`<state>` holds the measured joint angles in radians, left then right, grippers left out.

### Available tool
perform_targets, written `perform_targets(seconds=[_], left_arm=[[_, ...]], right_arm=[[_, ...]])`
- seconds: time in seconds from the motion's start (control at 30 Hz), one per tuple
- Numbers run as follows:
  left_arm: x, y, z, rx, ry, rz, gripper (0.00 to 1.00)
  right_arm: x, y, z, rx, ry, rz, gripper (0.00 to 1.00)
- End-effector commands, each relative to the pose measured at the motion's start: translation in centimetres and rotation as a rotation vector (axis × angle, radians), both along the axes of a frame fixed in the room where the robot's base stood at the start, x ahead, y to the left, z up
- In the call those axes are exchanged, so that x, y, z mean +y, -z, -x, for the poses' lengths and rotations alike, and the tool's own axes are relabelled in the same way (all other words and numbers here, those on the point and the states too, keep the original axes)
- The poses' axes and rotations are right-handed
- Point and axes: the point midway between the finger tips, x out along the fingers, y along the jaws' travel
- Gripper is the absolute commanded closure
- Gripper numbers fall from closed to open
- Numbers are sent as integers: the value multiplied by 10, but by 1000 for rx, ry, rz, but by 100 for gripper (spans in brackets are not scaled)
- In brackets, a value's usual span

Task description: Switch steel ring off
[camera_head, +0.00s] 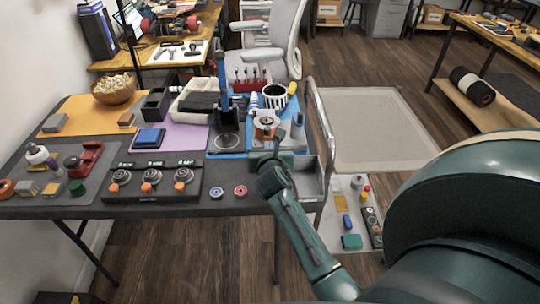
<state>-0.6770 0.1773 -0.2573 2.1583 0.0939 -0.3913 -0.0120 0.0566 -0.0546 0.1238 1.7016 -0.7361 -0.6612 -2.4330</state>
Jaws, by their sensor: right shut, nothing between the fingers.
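A black control panel (150,196) lies on the table's front left part. It carries three round steel-rimmed dials, at the left (120,177), in the middle (151,177) and at the right (184,174), each with an orange knob in front and small green marks behind. I cannot tell which part is the steel ring or whether it is on. My right gripper (276,149) is shut and empty, over the table's right part beside the blue mat, well to the right of the panel and apart from it. My left gripper is not in view.
A blue round piece (216,192) and a red one (240,191) lie right of the panel. A grey mat (50,190) with several items is at the left. A black stand (225,125) and a striped cup (274,95) are near my right gripper.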

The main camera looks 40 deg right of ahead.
Motion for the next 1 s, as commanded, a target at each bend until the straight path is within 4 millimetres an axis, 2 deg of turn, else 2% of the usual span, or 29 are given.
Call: perform_targets(seconds=[0.2,0.57,1.0], left_arm=[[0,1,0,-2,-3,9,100],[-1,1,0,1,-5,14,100],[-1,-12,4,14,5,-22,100]], right_arm=[[-9,7,-15,0,0,0,100],[-10,6,-16,0,0,1,100],[-10,-11,-20,1,-1,3,100]])
